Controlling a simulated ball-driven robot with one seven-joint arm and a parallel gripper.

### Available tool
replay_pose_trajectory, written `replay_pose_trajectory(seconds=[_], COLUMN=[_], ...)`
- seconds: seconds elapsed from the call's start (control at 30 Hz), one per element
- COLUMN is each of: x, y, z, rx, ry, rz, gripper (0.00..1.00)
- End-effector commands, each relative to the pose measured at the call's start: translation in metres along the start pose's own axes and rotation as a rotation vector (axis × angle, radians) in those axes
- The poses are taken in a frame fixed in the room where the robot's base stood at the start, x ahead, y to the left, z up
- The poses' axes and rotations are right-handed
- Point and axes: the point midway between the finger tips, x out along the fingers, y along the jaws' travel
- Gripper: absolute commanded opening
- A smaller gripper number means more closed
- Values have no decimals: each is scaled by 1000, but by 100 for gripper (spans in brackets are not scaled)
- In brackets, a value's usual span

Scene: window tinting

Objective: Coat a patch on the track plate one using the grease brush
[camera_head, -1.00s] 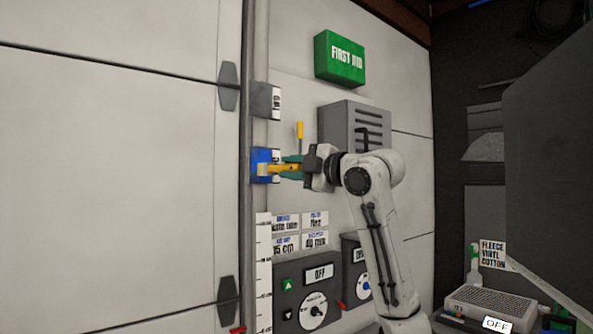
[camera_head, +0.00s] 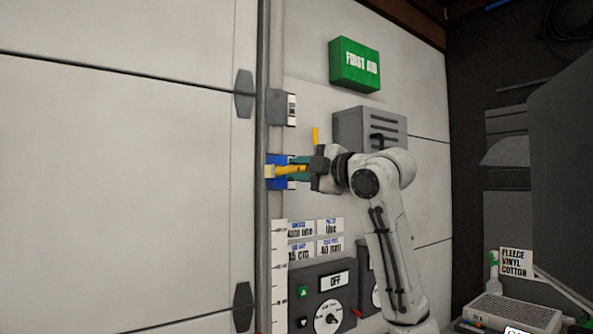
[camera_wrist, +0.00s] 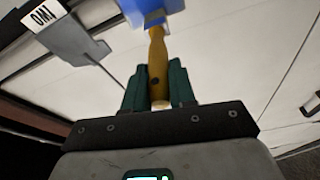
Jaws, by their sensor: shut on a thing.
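My gripper (camera_head: 301,171) has teal fingers and is shut on the handle of the grease brush (camera_head: 290,170). The brush is yellow and lies roughly level, with its pale head pointing left at the rail. The head overlaps the left part of a blue plate (camera_head: 279,184) on that rail, which I take as track plate one; I cannot tell whether they touch. In the wrist view the brush handle (camera_wrist: 157,60) runs up from between the fingers (camera_wrist: 158,85) to the blue plate (camera_wrist: 165,7), which fills the top middle. No label shows on the blue plate.
A grey plate (camera_head: 277,106) sits higher on the rail; its label reads TWO in the wrist view (camera_wrist: 42,17). A yellow upright piece (camera_head: 315,135) stands just above my gripper. A grey box (camera_head: 368,127), a green first aid box (camera_head: 355,65) and control panels (camera_head: 323,300) are on the wall.

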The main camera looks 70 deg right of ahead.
Motion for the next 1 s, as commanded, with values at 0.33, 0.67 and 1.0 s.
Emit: replay_pose_trajectory(seconds=[0.33,0.67,1.0], x=[-6,-10,-16], y=[5,8,12], z=[26,40,60], rx=[1,2,1], ry=[-2,-3,0], rz=[-1,-1,-1], gripper=[0,0,0])
